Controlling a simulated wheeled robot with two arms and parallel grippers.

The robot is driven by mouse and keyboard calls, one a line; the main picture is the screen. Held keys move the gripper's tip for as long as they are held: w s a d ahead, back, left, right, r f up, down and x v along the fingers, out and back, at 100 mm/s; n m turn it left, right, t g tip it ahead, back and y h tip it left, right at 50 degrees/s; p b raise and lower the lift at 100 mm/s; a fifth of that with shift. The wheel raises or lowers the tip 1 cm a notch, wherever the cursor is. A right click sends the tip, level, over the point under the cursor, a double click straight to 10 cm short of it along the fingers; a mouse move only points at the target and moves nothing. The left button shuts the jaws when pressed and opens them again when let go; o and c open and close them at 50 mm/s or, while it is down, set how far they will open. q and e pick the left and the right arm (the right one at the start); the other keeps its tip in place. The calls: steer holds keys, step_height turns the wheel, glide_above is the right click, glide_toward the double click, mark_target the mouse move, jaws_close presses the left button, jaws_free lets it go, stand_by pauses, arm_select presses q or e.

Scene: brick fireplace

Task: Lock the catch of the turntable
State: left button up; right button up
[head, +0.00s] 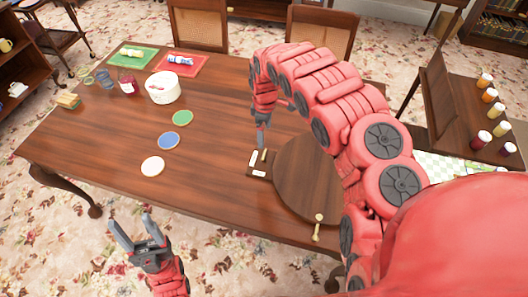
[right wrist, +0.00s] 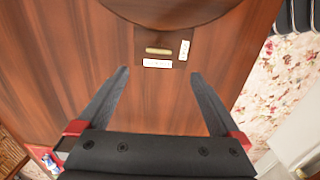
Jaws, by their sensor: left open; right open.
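The turntable (head: 298,183) is a round dark wooden disc on the right part of the table, partly hidden by my right arm. It also shows at the top of the right wrist view (right wrist: 165,8). A small wooden catch block (head: 254,171) sits at its left edge, with a brass bar (right wrist: 158,51) and two white labels (right wrist: 157,63); the label text is too small to read. My right gripper (right wrist: 159,76) is open and empty above the table, its fingertips pointing toward the catch and apart from it. My left gripper (head: 137,232) is open and empty, off the table's front edge.
A brass knobbed piece (head: 318,226) is at the turntable's front edge. Green, blue and cream discs (head: 169,140) lie mid-table. A white pot (head: 163,88), a red mat (head: 183,72) and a green mat (head: 128,56) are farther back. The table's front left is clear.

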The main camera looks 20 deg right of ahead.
steer(key=p, duration=0.2)
glide_above(264, 154)
step_height(264, 154, down, 6)
steer(key=shift+s+f, duration=0.15)
steer(key=shift+f, duration=0.1)
step_height(264, 154, down, 4)
steer(key=shift+f+b, duration=0.1)
steer(key=shift+b, duration=0.45)
steer(key=shift+f, duration=0.6)
steer(key=c, duration=1.4)
